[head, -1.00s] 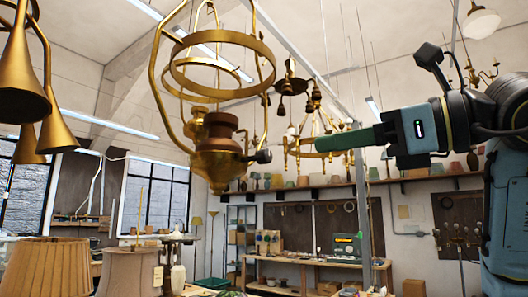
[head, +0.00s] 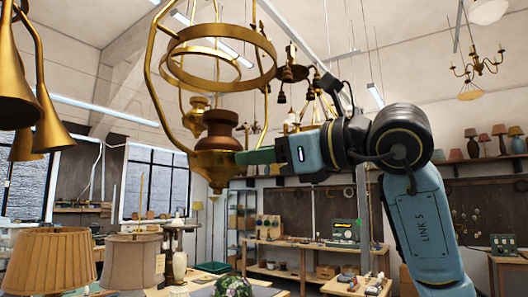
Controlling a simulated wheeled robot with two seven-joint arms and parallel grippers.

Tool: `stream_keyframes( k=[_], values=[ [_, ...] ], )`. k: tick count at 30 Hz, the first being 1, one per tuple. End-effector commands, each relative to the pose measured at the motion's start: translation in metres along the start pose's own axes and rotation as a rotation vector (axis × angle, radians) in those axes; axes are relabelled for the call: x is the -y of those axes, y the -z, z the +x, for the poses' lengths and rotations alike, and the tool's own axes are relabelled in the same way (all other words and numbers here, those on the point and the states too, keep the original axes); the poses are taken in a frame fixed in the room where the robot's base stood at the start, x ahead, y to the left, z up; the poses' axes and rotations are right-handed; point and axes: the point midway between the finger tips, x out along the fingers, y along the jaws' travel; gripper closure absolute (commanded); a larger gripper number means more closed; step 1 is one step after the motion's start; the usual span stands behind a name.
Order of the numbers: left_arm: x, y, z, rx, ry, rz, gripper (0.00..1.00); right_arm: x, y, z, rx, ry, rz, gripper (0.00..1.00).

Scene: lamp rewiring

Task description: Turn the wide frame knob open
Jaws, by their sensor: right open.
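The wide brass lamp frame (head: 268,100) hangs at the upper left of centre, with two side arms and a ring. A brass font (head: 213,160) with a brown collar (head: 220,125) sits at its bottom. The small dark knob on the font's right side is now hidden behind my gripper's fingers. My right gripper (head: 250,157) comes in from the right with its green fingers level at the knob's place, against or very near the font. It is open; whether the fingers touch the knob cannot be told. My left gripper is not in view.
Brass cone shades (head: 52,130) hang at the left. A pleated lampshade (head: 50,258) and a beige lampshade (head: 134,258) stand below. A stained-glass shade (head: 233,286) sits at bottom centre. Workbenches (head: 300,246) and shelves stand farther back. Air below the font is clear.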

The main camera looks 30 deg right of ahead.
Motion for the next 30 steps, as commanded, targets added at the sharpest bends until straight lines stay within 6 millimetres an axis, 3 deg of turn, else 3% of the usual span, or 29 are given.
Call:
stream_keyframes(
  k=[2, 12, 22, 30],
  values=[
    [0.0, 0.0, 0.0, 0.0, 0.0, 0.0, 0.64, 0.0, 0.0, 0.0, 0.0, 0.0, 0.0, 0.57],
    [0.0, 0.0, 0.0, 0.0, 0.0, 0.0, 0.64, 0.0, 0.0, 0.0, 0.0, -0.001, 0.0, 1.0],
    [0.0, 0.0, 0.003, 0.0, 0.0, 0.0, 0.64, 0.0, 0.0, -0.001, 0.0, -0.001, 0.043, 1.0],
    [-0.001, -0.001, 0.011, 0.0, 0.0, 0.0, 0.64, 0.0, 0.001, 0.0, 0.001, -0.002, 0.21, 1.0]
  ],
)
